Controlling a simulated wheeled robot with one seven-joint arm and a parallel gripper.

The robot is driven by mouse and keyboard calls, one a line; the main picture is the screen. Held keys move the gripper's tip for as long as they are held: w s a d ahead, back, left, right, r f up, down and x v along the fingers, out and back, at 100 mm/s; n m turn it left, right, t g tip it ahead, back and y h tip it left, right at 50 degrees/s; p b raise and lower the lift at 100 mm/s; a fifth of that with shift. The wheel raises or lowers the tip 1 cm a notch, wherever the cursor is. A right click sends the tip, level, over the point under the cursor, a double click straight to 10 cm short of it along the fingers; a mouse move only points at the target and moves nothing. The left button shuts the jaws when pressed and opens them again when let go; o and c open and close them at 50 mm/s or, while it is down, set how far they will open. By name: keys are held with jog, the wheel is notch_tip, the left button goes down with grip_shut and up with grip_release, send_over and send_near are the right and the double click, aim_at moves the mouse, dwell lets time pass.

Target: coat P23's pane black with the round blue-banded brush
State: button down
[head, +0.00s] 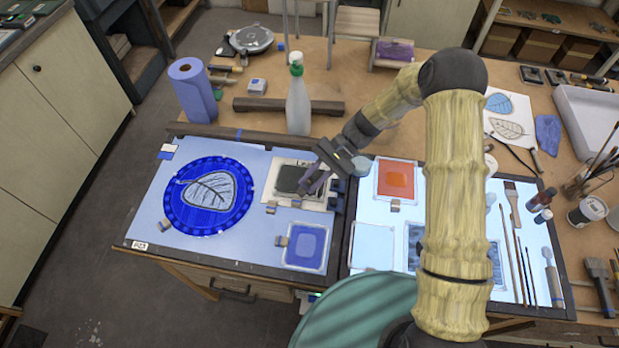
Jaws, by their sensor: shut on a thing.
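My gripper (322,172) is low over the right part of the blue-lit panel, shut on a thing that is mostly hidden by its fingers. I take it to be the brush; its round shape and blue band cannot be made out. A small pane with a dark, nearly black face (290,179) lies on a pale sheet just left of the gripper. The gripper overlaps its right edge in the picture, and I cannot tell whether they touch. Its tag is too small to read, so I cannot tell for sure that it is P23.
A round blue leaf plate (208,196), a blue pane (307,246) and an orange pane (396,180) lie around it. A spray bottle (298,100) and a paper roll (193,90) stand behind. Several brushes lie on the right light panel (505,285). My arm hides part of that panel.

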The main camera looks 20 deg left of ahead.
notch_tip(320, 180, up, 5)
jog(key=p, duration=0.3)
dwell(0.4)
